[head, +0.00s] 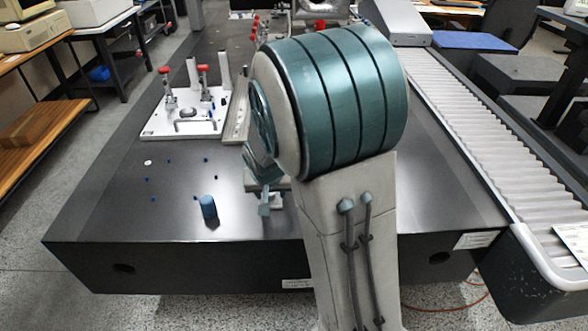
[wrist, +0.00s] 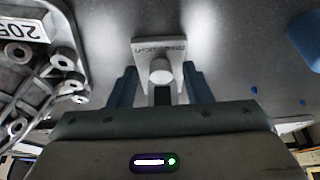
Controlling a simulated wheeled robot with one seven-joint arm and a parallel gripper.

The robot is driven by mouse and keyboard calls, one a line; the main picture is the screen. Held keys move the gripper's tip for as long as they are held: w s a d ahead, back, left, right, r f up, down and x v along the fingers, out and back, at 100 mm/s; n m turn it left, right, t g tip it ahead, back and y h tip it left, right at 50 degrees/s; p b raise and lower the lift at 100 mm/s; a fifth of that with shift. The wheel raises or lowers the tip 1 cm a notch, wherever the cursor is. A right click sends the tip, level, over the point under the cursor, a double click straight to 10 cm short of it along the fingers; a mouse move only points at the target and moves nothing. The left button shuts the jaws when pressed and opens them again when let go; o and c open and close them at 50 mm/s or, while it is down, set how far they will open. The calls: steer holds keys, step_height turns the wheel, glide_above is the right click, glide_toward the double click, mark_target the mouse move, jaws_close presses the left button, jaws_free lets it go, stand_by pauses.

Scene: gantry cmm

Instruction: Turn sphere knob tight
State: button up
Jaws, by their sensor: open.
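A pale round knob (wrist: 161,70) stands on a grey block (wrist: 146,47) with raised lettering in the wrist view. My gripper (wrist: 160,80) is open, with one blue finger to the left of the knob and the other to its right. A gap shows between the knob and each finger, so neither appears to touch it. In the head view, my gripper (head: 268,205) is low over the dark table near its front edge. My arm hides most of the block there, and I cannot make out the knob.
A blue cylinder (head: 208,207) stands left of my gripper on the dark table (head: 110,215); it also shows in the wrist view (wrist: 308,40). A metal fixture (wrist: 40,65) is close at left in the wrist view. A white plate with red-handled clamps (head: 165,130) lies farther back. Rollers (head: 455,110) run along the right.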

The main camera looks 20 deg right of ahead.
steer(key=shift+d+f+n+y+b, duration=0.15)
steer(key=shift+n+y+b, duration=0.3)
steer(key=shift+n+b, duration=0.85)
steer(key=shift+d+f+n+y+b, duration=0.1)
steer(key=shift+n+y+b, duration=0.35)
steer(key=shift+n+b, duration=0.85)
steer(key=s+r+m+p, duration=0.1)
steer(key=s+r+p, duration=0.7)
steer(key=r, duration=0.4)
steer(key=s+r+g+p, duration=0.1)
steer(key=s+r+p, duration=0.8)
steer(key=r, duration=0.3)
steer(key=shift+s+a+m, duration=0.3)
steer(key=shift+a+m, duration=0.05)
steer(key=shift+m, duration=0.05)
steer(key=shift+s, duration=0.1)
